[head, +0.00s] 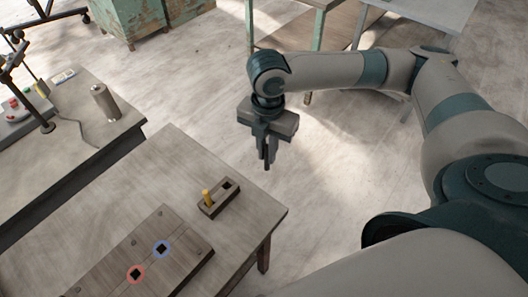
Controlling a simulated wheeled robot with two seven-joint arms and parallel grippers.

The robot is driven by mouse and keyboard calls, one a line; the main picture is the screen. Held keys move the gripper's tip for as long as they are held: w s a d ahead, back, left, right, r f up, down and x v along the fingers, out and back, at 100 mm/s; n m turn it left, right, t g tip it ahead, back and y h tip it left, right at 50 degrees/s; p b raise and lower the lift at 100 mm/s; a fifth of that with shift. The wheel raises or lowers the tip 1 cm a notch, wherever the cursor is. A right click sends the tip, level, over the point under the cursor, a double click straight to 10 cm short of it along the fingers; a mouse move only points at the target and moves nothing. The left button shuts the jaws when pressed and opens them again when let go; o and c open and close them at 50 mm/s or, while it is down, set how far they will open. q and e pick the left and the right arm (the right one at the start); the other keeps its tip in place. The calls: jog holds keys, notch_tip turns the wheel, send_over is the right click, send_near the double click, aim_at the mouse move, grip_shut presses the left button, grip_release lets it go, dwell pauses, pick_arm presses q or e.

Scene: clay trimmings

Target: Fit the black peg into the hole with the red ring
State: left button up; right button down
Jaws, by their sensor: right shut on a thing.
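My right gripper (266,150) hangs pointing down above the floor, past the right edge of the table. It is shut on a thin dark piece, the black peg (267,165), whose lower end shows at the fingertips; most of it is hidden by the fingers. The hole with the red ring (136,274) is in a wooden board (185,262) at the front of the table. The hole shows dark and empty, to the lower left of the gripper and well apart from it. My left gripper is not in view.
A hole with a blue ring (162,248) is beside the red one. A small wooden holder (222,203) behind the board carries a yellow peg (207,198) and has a dark empty slot. A second table at left bears a metal cylinder (104,102). The table (172,155) is otherwise bare.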

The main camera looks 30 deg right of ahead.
dwell(0.4)
jog(key=a+r+m, duration=0.2)
jog(key=m, duration=1)
jog(key=a+r+m+b, duration=0.1)
jog(key=a+r+m, duration=0.1)
jog(key=m, duration=1)
jog(key=shift+w+a+r, duration=0.3)
jog(key=shift+r, duration=0.05)
